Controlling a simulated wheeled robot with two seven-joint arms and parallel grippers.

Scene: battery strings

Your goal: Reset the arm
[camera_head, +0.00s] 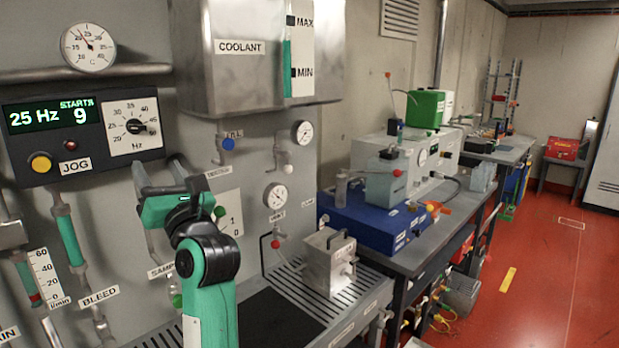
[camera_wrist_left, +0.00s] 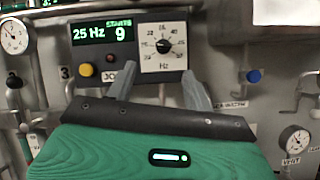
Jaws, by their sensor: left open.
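My left arm, green and black, rises from the bottom of the head view, and its left gripper (camera_head: 159,170) is up in front of the grey panel, below the drive box. The gripper is open, with its two grey fingers apart and nothing between them. In the left wrist view the fingers (camera_wrist_left: 157,88) point toward the drive box (camera_wrist_left: 133,48). The box (camera_head: 81,133) has a green display reading 25 Hz and STARTS 9, a yellow button (camera_head: 41,162), and a white dial (camera_head: 131,127). My right gripper is not in view.
A steel coolant tank (camera_head: 240,60) hangs above right. Gauges, valves and pipes cover the panel, including a sight tube (camera_head: 69,240). A metal can (camera_head: 329,262) stands on the slotted drain tray (camera_head: 290,290). A bench with a blue box (camera_head: 372,221) is further right; red floor lies beyond.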

